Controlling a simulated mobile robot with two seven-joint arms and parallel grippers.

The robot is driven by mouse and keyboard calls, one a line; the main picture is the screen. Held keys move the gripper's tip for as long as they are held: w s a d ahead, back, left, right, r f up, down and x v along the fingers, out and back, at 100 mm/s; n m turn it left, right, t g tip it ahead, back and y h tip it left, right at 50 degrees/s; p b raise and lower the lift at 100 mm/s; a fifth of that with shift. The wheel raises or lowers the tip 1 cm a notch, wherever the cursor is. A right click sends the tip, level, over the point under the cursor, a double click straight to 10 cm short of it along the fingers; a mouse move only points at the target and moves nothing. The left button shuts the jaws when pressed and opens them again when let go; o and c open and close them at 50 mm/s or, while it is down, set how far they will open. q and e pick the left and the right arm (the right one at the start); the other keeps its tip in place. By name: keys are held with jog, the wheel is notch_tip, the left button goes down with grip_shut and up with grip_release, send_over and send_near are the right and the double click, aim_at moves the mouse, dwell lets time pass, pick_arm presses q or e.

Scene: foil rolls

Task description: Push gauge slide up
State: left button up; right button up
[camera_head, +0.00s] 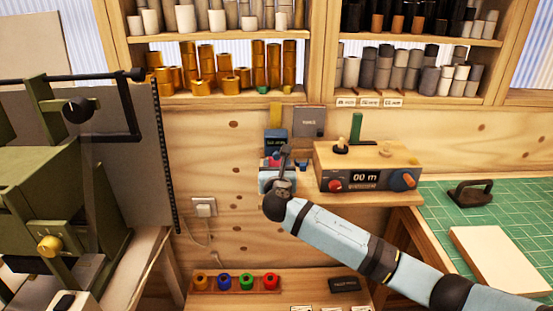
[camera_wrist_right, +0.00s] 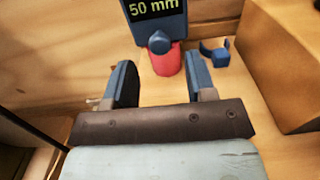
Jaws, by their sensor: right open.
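The gauge (camera_wrist_right: 155,12) shows in the right wrist view with a display reading "50 mm". A dark knob-like part (camera_wrist_right: 159,42) sits below its display, above a red cylinder (camera_wrist_right: 166,62). In the head view the dark blue gauge (camera_head: 275,141) stands on the small wooden shelf, just beyond my right gripper. My right gripper (camera_wrist_right: 160,80) is open, its two dark fingers pointing towards the gauge with the red part between and beyond them. I cannot tell whether they touch anything. In the head view the right gripper (camera_head: 284,165) partly covers the gauge's lower part. My left gripper is not in view.
A wooden box (camera_head: 367,165) with a "00 m" display and knobs stands right of the gauge. A small blue bracket-like piece (camera_wrist_right: 214,52) lies beside the red part. A green machine (camera_head: 60,180) stands left. A green cutting mat (camera_head: 500,215) lies right.

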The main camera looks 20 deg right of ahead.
aim_at(276, 158)
jog(key=shift+x, duration=2.2)
jog(key=shift+c, duration=0.5)
